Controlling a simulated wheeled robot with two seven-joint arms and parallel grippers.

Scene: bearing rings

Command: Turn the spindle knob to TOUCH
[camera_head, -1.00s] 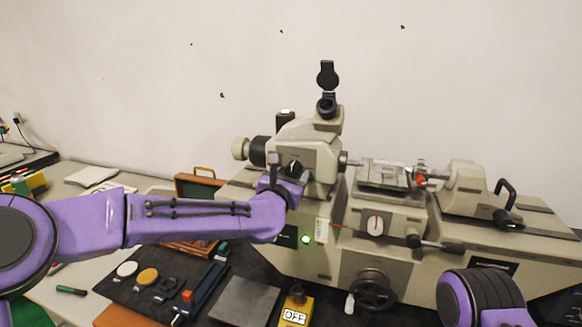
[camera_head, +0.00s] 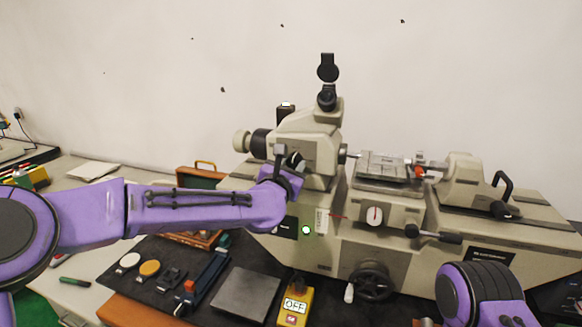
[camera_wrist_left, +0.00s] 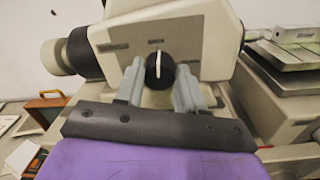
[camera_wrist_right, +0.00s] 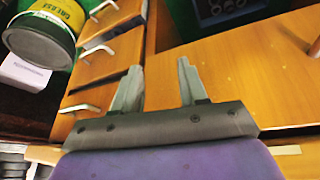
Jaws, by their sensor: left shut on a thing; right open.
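The spindle knob (camera_wrist_left: 160,72) is a round black knob with a white pointer line on the machine's grey headstock. In the left wrist view the line stands nearly upright; the small lettering above it is too blurred to read. My left gripper (camera_wrist_left: 158,80) is shut on the knob, one finger on each side. In the head view my left gripper (camera_head: 285,162) is at the headstock front and largely hides the knob. My right gripper (camera_wrist_right: 157,72) is open and empty in the right wrist view, above wooden drawer fronts; the head view shows only part of that arm.
The grey measuring machine (camera_head: 330,245) fills the centre and right, with an eyepiece, a green light and a handwheel (camera_head: 372,281). A yellow box marked OFF (camera_head: 295,306), a grey plate (camera_head: 245,293) and small parts lie in front.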

